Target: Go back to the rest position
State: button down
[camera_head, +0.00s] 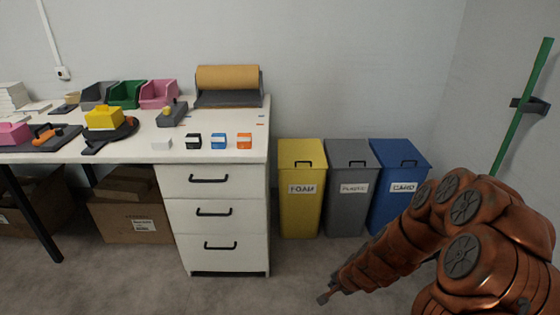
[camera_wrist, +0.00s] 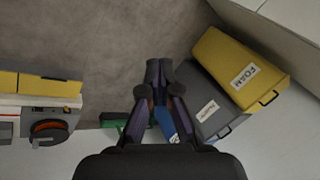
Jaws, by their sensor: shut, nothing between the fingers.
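My gripper (camera_head: 326,297) is at the end of my copper-coloured arm, low over the floor in front of the bins in the head view. In the wrist view my gripper (camera_wrist: 158,70) has its two dark fingers together, with nothing between them. It points over bare grey floor and touches nothing that I can see. My arm stretches in from the lower right of the head view and hides part of the blue bin.
Yellow (camera_head: 301,215), grey (camera_head: 346,215) and blue (camera_head: 395,190) labelled bins stand by the wall. Left is a white desk (camera_head: 217,182) with drawers, holding trays, small boxes and a paper roll (camera_head: 228,78). A green pole (camera_head: 524,105) is on the right. Floor before the drawers is clear.

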jog(key=s+a+r+n+g+y+p, duration=0.15)
jog(key=s+r, duration=0.25)
jog(key=r, duration=0.4)
jog(key=s+a+r+n+g+p, duration=0.1)
jog(key=s+a+r+n+p, duration=0.2)
jog(key=r, duration=0.4)
jog(key=s+a+r+n+g+p, duration=0.1)
jog(key=s+a+r+n+p, duration=0.2)
jog(key=r, duration=0.5)
jog(key=s+d+r+n+g+h+p, duration=0.1)
jog(key=s+d+r+p, duration=0.3)
jog(key=s+r, duration=0.6)
jog(key=s+d+r+n+g+h+p, duration=0.1)
jog(key=s+d+r+p, duration=0.3)
jog(key=s+r, duration=0.6)
jog(key=s+d+g+h, duration=0.1)
jog(key=s, duration=0.3)
jog(key=shift+s+r+n, duration=0.15)
jog(key=shift+r+n, duration=0.05)
jog(key=shift+n, duration=0.15)
jog(key=shift+g, duration=0.25)
